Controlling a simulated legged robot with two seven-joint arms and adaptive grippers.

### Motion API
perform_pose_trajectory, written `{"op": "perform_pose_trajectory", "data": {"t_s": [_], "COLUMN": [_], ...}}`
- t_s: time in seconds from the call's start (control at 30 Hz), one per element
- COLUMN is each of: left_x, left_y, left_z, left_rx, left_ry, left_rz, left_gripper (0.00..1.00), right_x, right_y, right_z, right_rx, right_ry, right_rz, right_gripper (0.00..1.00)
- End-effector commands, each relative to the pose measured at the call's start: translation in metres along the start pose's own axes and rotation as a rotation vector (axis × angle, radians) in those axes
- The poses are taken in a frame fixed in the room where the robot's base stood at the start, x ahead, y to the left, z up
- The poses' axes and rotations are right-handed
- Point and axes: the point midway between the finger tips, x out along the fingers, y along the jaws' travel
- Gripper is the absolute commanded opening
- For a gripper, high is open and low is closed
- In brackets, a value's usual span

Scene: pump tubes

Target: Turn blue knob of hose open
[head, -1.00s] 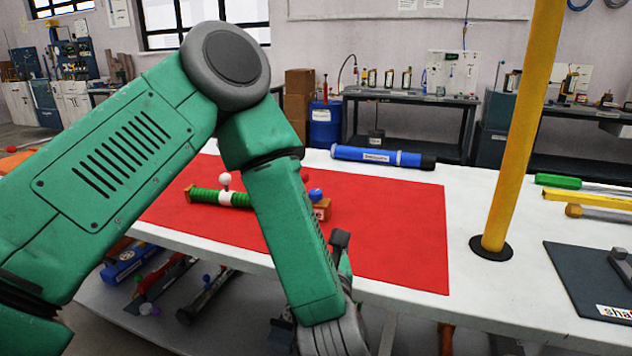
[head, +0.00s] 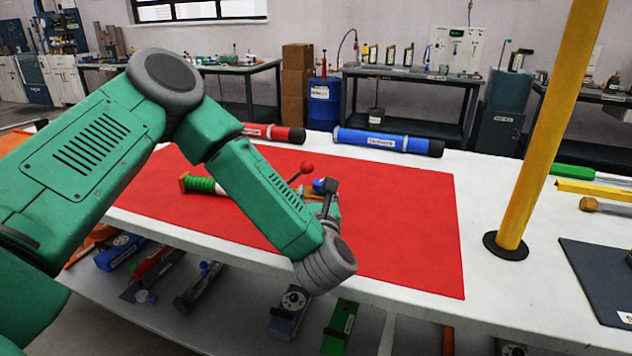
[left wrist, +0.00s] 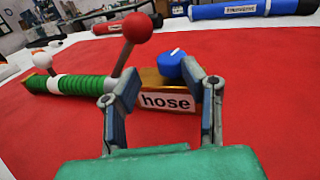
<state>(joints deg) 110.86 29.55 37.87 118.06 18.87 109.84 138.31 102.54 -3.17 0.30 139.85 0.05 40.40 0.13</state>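The hose lies on the red mat (head: 400,220), with a green ribbed section (head: 200,184) and a brass block labelled "hose" (left wrist: 168,101) in the left wrist view. The blue knob (left wrist: 172,64) sits on top of the block, with a white line on it; in the head view the knob (head: 318,185) is partly hidden by my gripper. A red ball on a rod (left wrist: 137,28) rises beside it. My left gripper (left wrist: 160,82) is open, its fingers spread in front of the block. The right fingertip is close to the knob; contact is unclear. My right gripper is not in view.
A red tube (head: 273,132) and a blue tube (head: 388,142) lie along the table's back edge. A yellow post (head: 545,140) stands at the right. Several parts sit on a shelf below. The mat's right part is clear.

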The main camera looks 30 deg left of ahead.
Motion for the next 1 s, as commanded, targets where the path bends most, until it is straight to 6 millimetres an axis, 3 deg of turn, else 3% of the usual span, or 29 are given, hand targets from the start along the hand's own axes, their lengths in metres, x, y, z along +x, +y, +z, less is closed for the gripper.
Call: {"op": "perform_pose_trajectory", "data": {"t_s": [0.1, 0.3, 0.63, 0.67, 0.77, 1.0], "left_x": [0.018, 0.035, 0.044, 0.044, 0.043, 0.041], "left_y": [-0.005, -0.008, -0.001, -0.001, -0.003, -0.005], "left_z": [0.003, 0.003, 0.0, 0.0, 0.001, 0.001], "left_rx": [0.003, 0.005, -0.002, -0.002, 0.0, 0.004], "left_ry": [-0.007, -0.007, 0.0, 0.0, -0.001, -0.001], "left_rz": [-0.002, -0.004, -0.005, -0.004, -0.004, -0.006], "left_gripper": [0.37, 0.37, 0.37, 0.34, 0.0, 0.01], "right_x": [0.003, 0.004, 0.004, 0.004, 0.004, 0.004], "right_y": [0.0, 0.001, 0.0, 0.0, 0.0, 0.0], "right_z": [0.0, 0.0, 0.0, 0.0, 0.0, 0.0], "right_rx": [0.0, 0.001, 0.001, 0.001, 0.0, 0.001], "right_ry": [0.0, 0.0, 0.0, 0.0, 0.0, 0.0], "right_rz": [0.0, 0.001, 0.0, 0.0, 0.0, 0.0], "right_gripper": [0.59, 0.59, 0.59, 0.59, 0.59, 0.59]}}
